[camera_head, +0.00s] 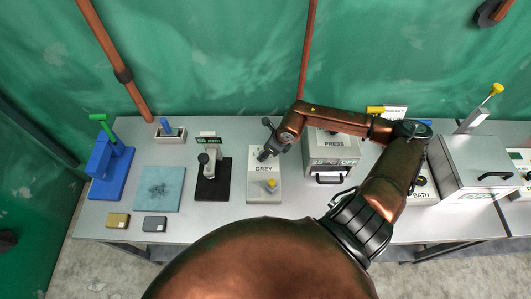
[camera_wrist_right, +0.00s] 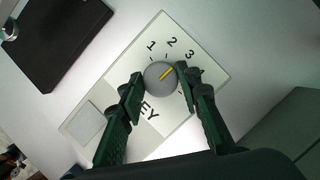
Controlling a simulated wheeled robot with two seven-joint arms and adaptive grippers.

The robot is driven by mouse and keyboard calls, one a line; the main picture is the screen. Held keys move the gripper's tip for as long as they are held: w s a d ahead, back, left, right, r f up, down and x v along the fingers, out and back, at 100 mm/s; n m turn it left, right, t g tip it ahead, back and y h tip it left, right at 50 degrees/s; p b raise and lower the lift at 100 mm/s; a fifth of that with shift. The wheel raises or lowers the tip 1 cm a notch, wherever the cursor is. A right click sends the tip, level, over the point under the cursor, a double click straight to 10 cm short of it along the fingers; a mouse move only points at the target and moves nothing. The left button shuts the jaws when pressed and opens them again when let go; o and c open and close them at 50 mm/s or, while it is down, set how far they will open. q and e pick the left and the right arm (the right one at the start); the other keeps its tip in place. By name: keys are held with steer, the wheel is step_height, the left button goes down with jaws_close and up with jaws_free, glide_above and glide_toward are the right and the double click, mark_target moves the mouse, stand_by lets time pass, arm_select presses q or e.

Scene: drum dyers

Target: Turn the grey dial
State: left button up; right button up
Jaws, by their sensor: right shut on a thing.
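The grey dial (camera_wrist_right: 157,78) is a round knob with a yellow pointer line on a pale panel (camera_wrist_right: 88,123). In the right wrist view, the numbers 1, 2 and 3 curve around its upper side, and the pointer slants up and right, roughly toward the 3. My right gripper (camera_wrist_right: 159,85) is shut on the dial, one finger on each side. The right finger hides part of the scale, and the lettering below is partly covered. In the head view, my right gripper (camera_head: 266,148) is over the upper part of the box labelled GREY (camera_head: 264,196). My left gripper is not in view.
A black stand (camera_head: 212,187) is left of the GREY box, and the PRESS box (camera_head: 331,163) is close on its right. A blue mat (camera_head: 158,202) and blue stand (camera_head: 105,170) are farther left.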

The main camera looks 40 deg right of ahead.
steer(key=shift+s+f+m, duration=0.1)
steer(key=shift+s+m, duration=0.05)
steer(key=shift+m, duration=0.15)
stand_by(0.4)
steer(key=o, duration=1.1)
steer(key=shift+v, duration=6.05)
steer(key=shift+a, duration=0.1)
